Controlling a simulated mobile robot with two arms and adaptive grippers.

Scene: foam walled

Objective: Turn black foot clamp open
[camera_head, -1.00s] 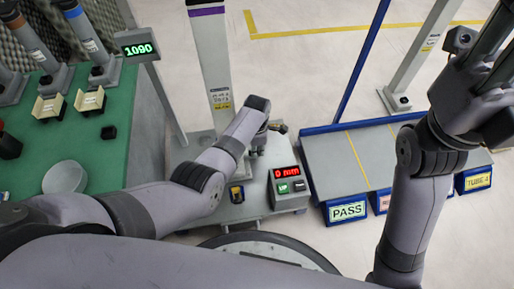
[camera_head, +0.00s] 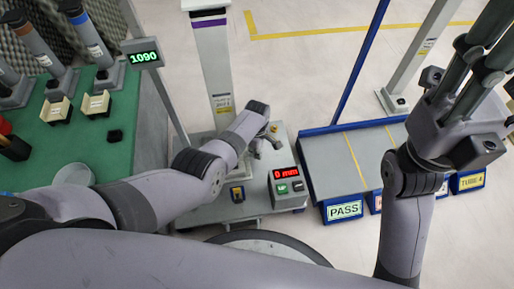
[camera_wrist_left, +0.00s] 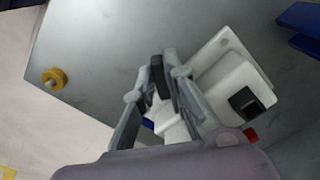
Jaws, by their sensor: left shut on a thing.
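The black foot clamp (camera_wrist_left: 157,75) shows in the left wrist view as a dark upright piece between my left fingertips, beside a white block on a grey plate. My left gripper (camera_wrist_left: 157,84) is shut on it; the fingers hide part of it. In the head view my left gripper (camera_head: 264,142) is at the foot of the white post (camera_head: 213,70), over the grey base plate, and the clamp itself is hard to make out there. My right gripper (camera_head: 488,50) is raised at the upper right, away from the post; its fingertips run out of the picture.
A box reading 0 mm (camera_head: 285,187) stands right of my left gripper. A blue-edged bench (camera_head: 350,155) with labelled bins lies further right. A yellow round knob (camera_wrist_left: 54,79) is on the plate.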

